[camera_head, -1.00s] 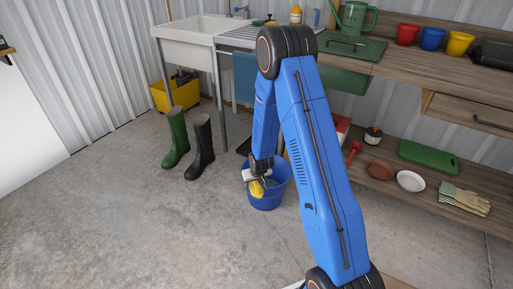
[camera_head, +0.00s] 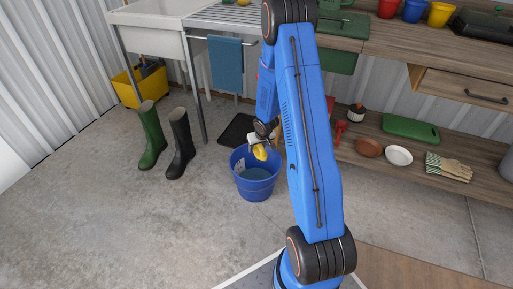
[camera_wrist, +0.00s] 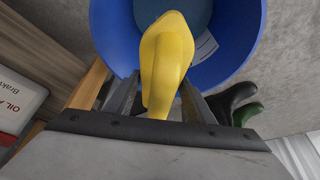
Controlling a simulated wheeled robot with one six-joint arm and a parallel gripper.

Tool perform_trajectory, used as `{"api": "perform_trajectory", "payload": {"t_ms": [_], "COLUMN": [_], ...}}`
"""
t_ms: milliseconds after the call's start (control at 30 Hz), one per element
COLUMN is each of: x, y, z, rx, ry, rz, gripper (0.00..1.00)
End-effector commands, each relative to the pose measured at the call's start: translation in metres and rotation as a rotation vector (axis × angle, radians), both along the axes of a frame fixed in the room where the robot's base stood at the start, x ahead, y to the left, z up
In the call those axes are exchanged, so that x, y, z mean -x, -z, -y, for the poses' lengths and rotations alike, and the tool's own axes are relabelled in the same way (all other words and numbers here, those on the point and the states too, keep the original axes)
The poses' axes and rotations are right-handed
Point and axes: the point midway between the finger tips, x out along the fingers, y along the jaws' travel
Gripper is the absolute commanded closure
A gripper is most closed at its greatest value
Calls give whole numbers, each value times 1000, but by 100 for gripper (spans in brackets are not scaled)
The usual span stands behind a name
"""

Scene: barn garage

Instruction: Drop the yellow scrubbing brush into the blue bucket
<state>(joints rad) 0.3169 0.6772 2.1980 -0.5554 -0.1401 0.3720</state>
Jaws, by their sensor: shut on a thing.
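The yellow scrubbing brush (camera_head: 260,152) is held in my gripper (camera_head: 262,143). In the wrist view the brush (camera_wrist: 165,60) sits between the two fingers (camera_wrist: 155,100), which are shut on it. The blue bucket (camera_head: 256,189) stands on the concrete floor and has a pale label inside. In the head view the brush is at the bucket's upper right rim. In the wrist view the bucket (camera_wrist: 240,35) lies behind the brush, with its opening facing me. I cannot tell whether the brush is inside or above the rim.
Green and black boots (camera_head: 180,145) stand left of the bucket. A dark tray (camera_head: 237,130) lies behind it. A low wooden shelf (camera_head: 400,178) to the right holds a red scoop, bowls and gloves (camera_head: 448,166). A yellow bucket (camera_head: 127,88) stands by the sink.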

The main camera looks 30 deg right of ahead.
Motion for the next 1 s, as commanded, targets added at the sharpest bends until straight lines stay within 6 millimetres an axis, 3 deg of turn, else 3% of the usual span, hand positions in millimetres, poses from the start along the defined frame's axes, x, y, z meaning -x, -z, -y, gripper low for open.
{"api": "perform_trajectory", "payload": {"t_ms": [500, 967, 1000], "x": [0, 0, 0], "y": [49, 56, 56], "z": [-1, -1, -1], "rx": [0, 0, 0], "ry": [0, -1, -1], "rz": [-1, 0, 0], "gripper": [76, 76, 42]}}
